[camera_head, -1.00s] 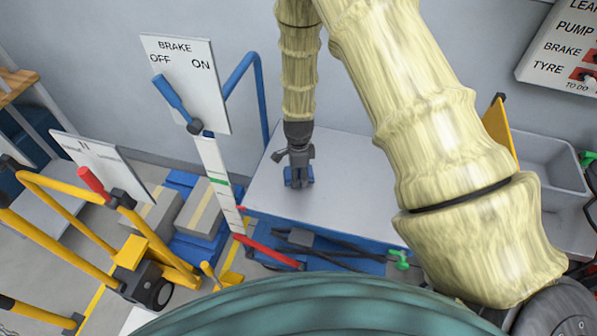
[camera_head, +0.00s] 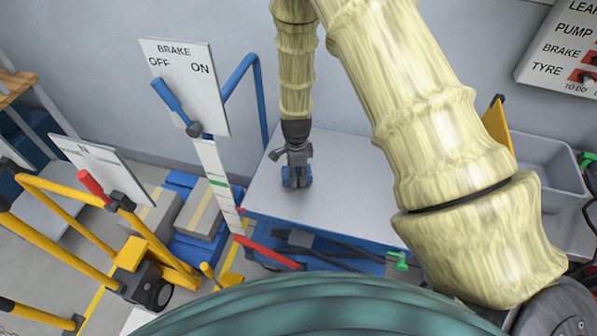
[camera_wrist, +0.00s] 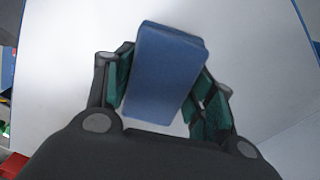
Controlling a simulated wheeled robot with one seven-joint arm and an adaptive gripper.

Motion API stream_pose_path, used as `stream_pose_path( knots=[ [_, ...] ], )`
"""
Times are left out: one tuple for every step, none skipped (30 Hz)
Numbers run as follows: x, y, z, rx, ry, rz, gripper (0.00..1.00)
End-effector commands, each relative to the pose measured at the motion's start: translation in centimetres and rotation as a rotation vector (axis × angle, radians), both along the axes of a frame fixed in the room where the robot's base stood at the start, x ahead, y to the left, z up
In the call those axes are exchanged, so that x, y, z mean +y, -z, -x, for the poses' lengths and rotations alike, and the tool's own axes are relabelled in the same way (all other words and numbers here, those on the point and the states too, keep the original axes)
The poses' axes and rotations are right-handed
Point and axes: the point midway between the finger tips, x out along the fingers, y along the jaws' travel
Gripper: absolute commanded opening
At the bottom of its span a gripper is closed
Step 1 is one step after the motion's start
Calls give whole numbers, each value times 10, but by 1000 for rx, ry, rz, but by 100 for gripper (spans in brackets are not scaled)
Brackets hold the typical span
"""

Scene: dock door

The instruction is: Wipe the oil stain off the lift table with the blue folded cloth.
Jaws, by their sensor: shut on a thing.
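The blue folded cloth (camera_wrist: 165,70) is between the fingers of my gripper (camera_wrist: 163,95) in the wrist view, and the gripper is shut on it. In the head view my gripper (camera_head: 297,178) points down over the left part of the lift table (camera_head: 350,185), with a little of the cloth (camera_head: 290,182) showing around the fingers. The cloth is at or very close to the grey table top; I cannot tell if it touches. I see no oil stain on the visible table top; the gripper and cloth hide part of it.
A brake board (camera_head: 187,85) with a blue lever stands left of the table. A yellow pallet truck (camera_head: 130,255) and boxes on a blue pallet (camera_head: 202,210) are at the left. A grey bin (camera_head: 550,165) is at the right. The table's right half looks clear.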

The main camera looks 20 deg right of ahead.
Motion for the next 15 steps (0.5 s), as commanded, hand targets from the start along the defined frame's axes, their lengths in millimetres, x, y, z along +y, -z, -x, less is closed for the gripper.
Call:
stream_pose_path(
  knots=[
    [-2, -13, -2, -5, 4, 0, 20],
    [-3, -15, -1, -5, 4, 0, 20],
    [-3, -19, -1, -5, 5, 0, 20],
    [-4, -21, -1, -5, 6, 0, 20],
    [-5, -24, -1, -5, 7, 0, 20],
    [-5, -28, -1, -5, 8, 0, 20],
    [-5, -30, 0, -5, 9, 0, 20],
    [-6, -33, 0, -4, 9, 0, 20],
    [-6, -37, 0, -4, 9, 0, 20],
    [-6, -39, 0, -4, 9, 0, 20],
    [-6, -42, 0, -4, 9, 0, 20],
    [-6, -46, 0, -4, 9, 0, 20],
    [-6, -49, 0, -4, 10, 0, 20],
    [-7, -51, 0, -4, 10, 0, 20],
    [-7, -55, 0, -4, 10, 0, 20]
  ],
)
